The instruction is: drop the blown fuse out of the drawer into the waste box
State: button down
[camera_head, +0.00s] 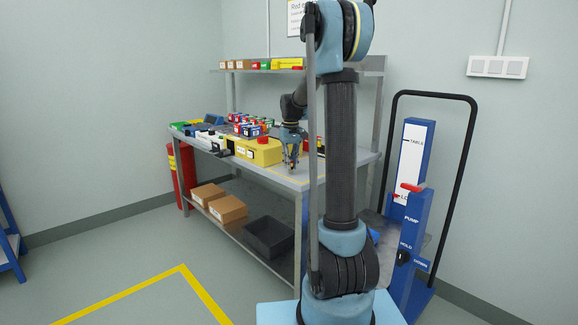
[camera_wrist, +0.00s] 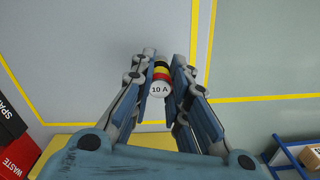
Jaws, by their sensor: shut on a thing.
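My gripper (camera_wrist: 163,66) is shut on a small cylinder, the fuse (camera_wrist: 160,89), with a white end marked "10 A" and yellow, red and dark bands. The frames do not show whether it is blown. In the head view my gripper (camera_head: 289,165) is low over the near right part of the workbench (camera_head: 291,181); the fuse is too small to make out there. The red waste box (camera_wrist: 21,154), lettered "WASTE", is partly in view at the wrist view's lower left, apart from the gripper. I cannot make out the drawer.
A dark box (camera_wrist: 9,120) lettered "SPA" stands beside the waste box, cut off by the frame. A yellow box (camera_head: 258,152) with a red knob stands left of my gripper. Yellow lines (camera_wrist: 200,50) mark the bare bench top. A blue lift (camera_head: 408,225) stands at right.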

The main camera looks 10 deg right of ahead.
jog(key=shift+f, duration=0.2)
jog(key=c, duration=1.6)
grip_release()
jog(key=shift+o, duration=0.2)
jog(key=shift+r, duration=0.1)
